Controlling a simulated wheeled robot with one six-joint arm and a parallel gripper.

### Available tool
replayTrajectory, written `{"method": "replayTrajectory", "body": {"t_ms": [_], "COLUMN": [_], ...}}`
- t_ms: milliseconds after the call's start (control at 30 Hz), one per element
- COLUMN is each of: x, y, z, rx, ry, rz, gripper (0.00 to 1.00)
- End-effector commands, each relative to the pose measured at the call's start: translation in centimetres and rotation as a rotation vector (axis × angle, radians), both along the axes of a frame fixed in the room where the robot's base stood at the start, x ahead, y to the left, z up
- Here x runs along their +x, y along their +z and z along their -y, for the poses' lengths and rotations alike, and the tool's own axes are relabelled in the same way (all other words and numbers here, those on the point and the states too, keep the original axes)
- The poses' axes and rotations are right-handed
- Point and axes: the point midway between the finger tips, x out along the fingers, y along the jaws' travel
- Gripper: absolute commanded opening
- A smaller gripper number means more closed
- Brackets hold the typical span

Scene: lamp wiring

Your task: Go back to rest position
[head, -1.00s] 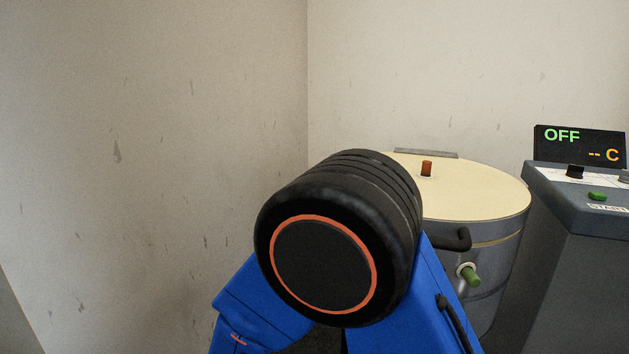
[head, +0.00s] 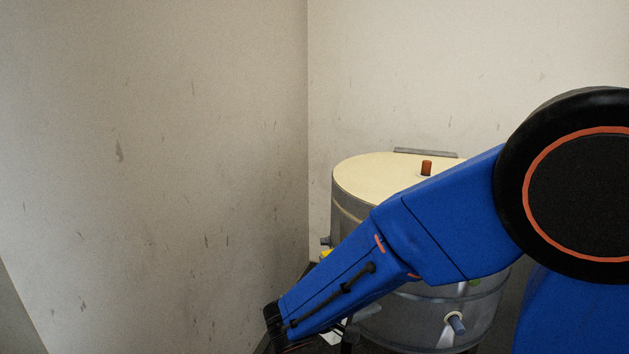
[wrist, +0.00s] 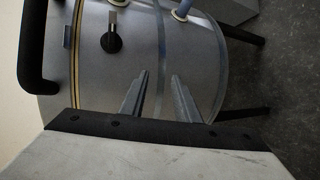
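My blue arm runs across the head view from a large black joint at the right edge down to the lower middle. The arm's far end is at the bottom edge, and the gripper cannot be made out there. In the wrist view my gripper (wrist: 159,76) shows two grey fingers, apart, with nothing between them. They point toward the curved metal side of a round vessel (wrist: 205,65); I cannot tell the exact distance. In the head view the vessel (head: 375,172), with a cream lid, stands behind my arm, which hides part of it.
A brown-orange stub (head: 426,168) stands on the lid. A blue-tipped fitting (head: 456,322) sticks out of the vessel's side. In the wrist view a thick black handle (wrist: 30,50) is at the left. Bare walls (head: 180,150) meet in a corner behind; the left side is clear.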

Motion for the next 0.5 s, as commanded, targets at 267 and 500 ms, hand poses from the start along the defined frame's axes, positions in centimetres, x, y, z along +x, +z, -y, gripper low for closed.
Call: {"method": "replayTrajectory", "body": {"t_ms": [267,500], "x": [-4.7,-9.6], "y": [1.0,1.2], "z": [9.2,13.8], "rx": [0.205,0.422], "ry": [-0.225,-0.354], "rz": [-0.144,-0.229], "gripper": [0.29,0.29]}}
